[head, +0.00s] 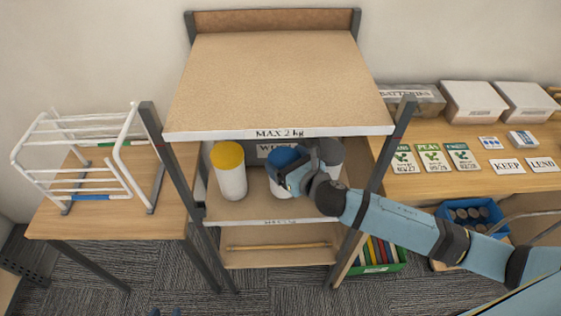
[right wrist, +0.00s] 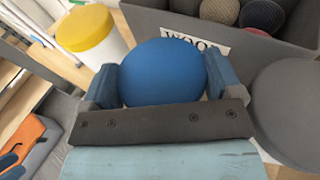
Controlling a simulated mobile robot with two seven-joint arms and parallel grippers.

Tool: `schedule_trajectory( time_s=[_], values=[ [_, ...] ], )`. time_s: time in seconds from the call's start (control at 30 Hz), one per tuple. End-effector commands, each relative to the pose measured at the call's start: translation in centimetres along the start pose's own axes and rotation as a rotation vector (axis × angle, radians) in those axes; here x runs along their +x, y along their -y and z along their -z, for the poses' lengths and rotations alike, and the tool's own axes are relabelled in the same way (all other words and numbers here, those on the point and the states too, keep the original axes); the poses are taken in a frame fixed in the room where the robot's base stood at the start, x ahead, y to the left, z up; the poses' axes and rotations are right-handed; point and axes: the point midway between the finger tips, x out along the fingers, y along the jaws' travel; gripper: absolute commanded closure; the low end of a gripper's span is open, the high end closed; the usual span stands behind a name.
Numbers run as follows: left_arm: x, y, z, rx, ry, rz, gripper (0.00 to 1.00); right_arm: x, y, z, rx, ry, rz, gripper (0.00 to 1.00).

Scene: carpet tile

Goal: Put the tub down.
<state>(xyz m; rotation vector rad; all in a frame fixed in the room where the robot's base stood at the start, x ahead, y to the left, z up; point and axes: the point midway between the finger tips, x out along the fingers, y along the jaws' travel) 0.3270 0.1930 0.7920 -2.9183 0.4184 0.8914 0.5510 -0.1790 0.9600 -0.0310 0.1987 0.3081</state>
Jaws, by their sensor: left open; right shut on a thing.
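The tub with a blue lid (right wrist: 163,72) is between the two fingers of my right gripper (right wrist: 160,84), which is shut on it. In the head view, this tub's white body (head: 281,190) shows below the lid, at the middle shelf (head: 255,208) of the rack. My gripper and wrist cover part of it. I cannot tell whether its base touches the shelf. A white tub with a yellow lid (head: 230,171) stands to its left. A tub with a grey lid (head: 331,152) is to its right, partly hidden by my arm. My left gripper (head: 166,312) is open at the bottom edge.
A grey box labelled WOOL (right wrist: 240,25) stands behind the tubs. The top board (head: 275,80), marked MAX 2 kg, overhangs the shelf; uprights flank it. A white wire rack (head: 85,160) stands on the left table. Cards and boxes lie on the right table (head: 415,186).

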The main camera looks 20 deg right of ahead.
Motion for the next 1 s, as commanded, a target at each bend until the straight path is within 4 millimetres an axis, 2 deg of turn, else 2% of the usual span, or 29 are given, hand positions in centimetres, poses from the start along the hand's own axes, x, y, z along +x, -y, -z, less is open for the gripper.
schedule_trajectory(
  time_s=[0.1, 0.2, 0.37, 0.6, 0.97, 1.0],
  values=[
    [-0.1, 0.1, 0.1, 0.001, 0.0, 0.0, 0.57, 1.8, 0.0, -0.7, 0.0, 0.006, -0.001, 0.98],
    [-0.1, 0.1, 0.2, 0.002, -0.002, 0.001, 0.57, 2.4, -0.1, -0.8, 0.0, 0.005, -0.002, 0.98],
    [-0.1, 0.1, 0.4, 0.002, -0.007, 0.0, 0.57, 2.7, 0.0, -0.1, 0.001, 0.003, -0.001, 0.98],
    [0.1, 0.1, 0.2, 0.0, -0.009, 0.0, 0.57, 3.2, 0.0, 2.6, 0.001, 0.003, 0.0, 0.98],
    [0.1, 0.0, 0.2, -0.001, -0.008, -0.001, 0.57, 3.3, 0.0, 2.9, 0.0, 0.004, -0.001, 0.98],
    [0.1, 0.0, 0.1, -0.001, -0.007, -0.001, 0.57, 3.3, 0.0, 3.3, 0.0, -0.001, 0.0, 0.12]
  ],
)
